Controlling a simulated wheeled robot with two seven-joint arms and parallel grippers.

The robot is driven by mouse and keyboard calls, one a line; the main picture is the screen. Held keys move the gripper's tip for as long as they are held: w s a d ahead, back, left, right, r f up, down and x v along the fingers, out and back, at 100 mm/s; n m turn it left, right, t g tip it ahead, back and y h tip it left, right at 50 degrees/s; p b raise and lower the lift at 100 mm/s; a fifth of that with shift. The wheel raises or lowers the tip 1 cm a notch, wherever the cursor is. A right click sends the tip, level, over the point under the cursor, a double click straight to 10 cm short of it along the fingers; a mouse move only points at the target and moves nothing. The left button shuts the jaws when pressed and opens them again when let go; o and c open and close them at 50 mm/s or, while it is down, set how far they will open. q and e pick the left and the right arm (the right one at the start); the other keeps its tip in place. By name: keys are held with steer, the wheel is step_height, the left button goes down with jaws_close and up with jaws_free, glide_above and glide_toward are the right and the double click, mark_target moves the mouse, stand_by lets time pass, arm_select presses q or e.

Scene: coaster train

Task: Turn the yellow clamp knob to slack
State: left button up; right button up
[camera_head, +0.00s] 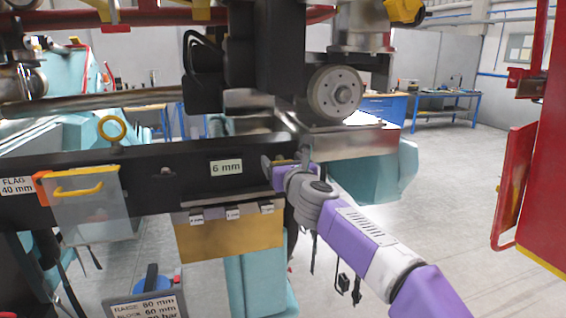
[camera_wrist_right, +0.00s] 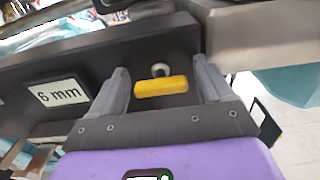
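The yellow clamp knob (camera_wrist_right: 161,87) is a short bar on the dark beam, seen in the right wrist view. It lies roughly crosswise between the two grey fingers of my right gripper (camera_wrist_right: 164,88). The fingers are open, with a visible gap on each side of the knob. In the head view my right gripper (camera_head: 285,165) is at the right part of the dark beam (camera_head: 165,160), beside the 6 mm label (camera_head: 227,168), and it hides the knob. My left gripper is not in view.
A metal block with a round wheel (camera_head: 336,93) stands above the gripper. A yellow panel with small labelled tabs (camera_head: 230,238) hangs below the beam. A clear flap with a yellow handle (camera_head: 85,205) is at left. A red frame (camera_head: 515,185) stands at right; open floor lies between.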

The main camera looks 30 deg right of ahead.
steer(key=c, duration=0.8)
steer(key=shift+n, duration=0.4)
steer(key=n+p, duration=0.1)
steer(key=n, duration=0.3)
steer(key=shift+a, duration=0.15)
steer(key=n+p, duration=0.1)
steer(key=n, duration=0.3)
steer(key=shift+n+p, duration=0.3)
steer(key=shift+p, duration=0.1)
steer(key=n+p, duration=0.1)
steer(key=n, duration=0.3)
steer(key=shift+a, duration=0.1)
steer(key=n+p, duration=0.1)
steer(key=n, duration=0.3)
steer(key=shift+f, duration=0.15)
steer(key=shift+n+p, duration=0.3)
steer(key=shift+n, duration=0.1)
